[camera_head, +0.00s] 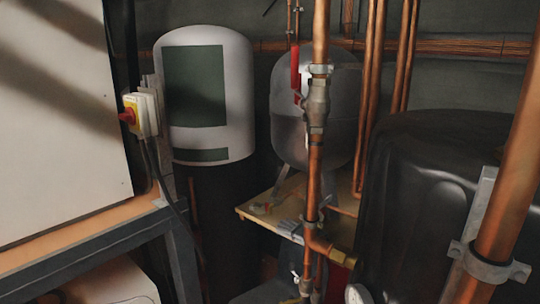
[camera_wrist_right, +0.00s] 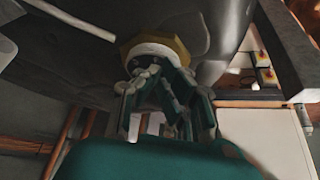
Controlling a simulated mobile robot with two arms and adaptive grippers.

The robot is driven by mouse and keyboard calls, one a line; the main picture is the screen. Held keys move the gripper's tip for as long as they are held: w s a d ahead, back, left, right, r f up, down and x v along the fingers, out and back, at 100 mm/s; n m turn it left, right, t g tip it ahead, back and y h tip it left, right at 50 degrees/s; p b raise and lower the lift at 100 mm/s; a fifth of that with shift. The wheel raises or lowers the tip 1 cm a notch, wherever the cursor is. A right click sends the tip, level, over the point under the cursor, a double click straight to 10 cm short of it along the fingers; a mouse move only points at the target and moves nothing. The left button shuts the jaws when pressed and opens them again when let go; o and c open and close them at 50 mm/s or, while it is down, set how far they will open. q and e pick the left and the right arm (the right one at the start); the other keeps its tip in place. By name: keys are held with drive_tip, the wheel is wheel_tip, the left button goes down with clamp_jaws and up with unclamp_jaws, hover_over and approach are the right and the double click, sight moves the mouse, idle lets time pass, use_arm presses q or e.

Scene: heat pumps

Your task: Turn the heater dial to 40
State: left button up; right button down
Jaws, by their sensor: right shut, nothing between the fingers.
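My right gripper (camera_wrist_right: 160,80) shows in the right wrist view, with teal and grey fingers. It is shut and empty, and its tips are just in front of a white round piece with a brass-coloured hexagonal collar (camera_wrist_right: 126,44) on a dark grey rounded body (camera_wrist_right: 75,60). I cannot tell whether this piece is the heater dial, and no numbers are readable. I cannot tell whether the fingertips touch it. The left gripper is in neither view.
A white cylinder (camera_head: 240,95), a grey tank (camera_head: 335,130), copper pipes (camera_head: 314,185) and a black tank (camera_head: 430,190) crowd the rest.

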drive_tip(key=shift+a+f, duration=0.1)
drive_tip(key=shift+f, duration=0.05)
drive_tip(key=shift+w+a, duration=0.1)
drive_tip(key=shift+a, duration=0.2)
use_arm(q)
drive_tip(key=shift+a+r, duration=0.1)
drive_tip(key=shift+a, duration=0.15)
use_arm(e)
drive_tip(key=shift+w, duration=0.15)
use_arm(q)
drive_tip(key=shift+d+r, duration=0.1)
use_arm(e)
drive_tip(key=shift+w, duration=0.1)
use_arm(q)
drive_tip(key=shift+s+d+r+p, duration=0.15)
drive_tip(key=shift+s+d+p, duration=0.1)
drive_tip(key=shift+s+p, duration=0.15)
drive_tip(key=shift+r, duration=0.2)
use_arm(e)
drive_tip(key=shift+d, duration=0.2)
